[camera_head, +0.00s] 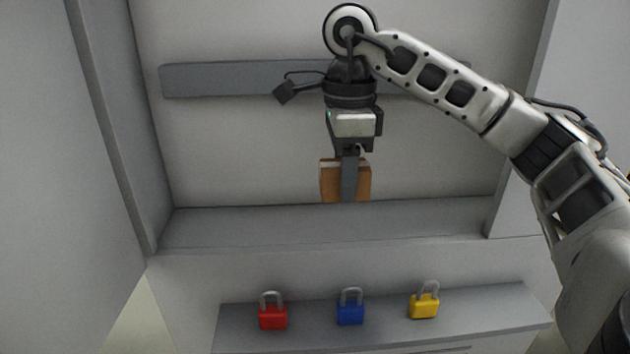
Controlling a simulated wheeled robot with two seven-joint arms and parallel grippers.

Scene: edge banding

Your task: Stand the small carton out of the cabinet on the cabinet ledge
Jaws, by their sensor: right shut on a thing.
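The small carton (329,184) is brown with a pale top edge. My right gripper (349,180) is shut on it, with one finger across its front face. The carton hangs upright in front of the cabinet's pale back wall, its lower edge seeming close to the cabinet's grey floor (220,228); I cannot tell whether it touches. Below the cabinet opening is a grey ledge (385,328), with padlocks on it. My left gripper is not in view.
On the ledge stand a red padlock (273,317), a blue padlock (350,313) and a yellow padlock (424,305), with bare gaps between them. A grey bar (220,80) crosses the cabinet's back wall. Cabinet side walls (115,130) bound the opening.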

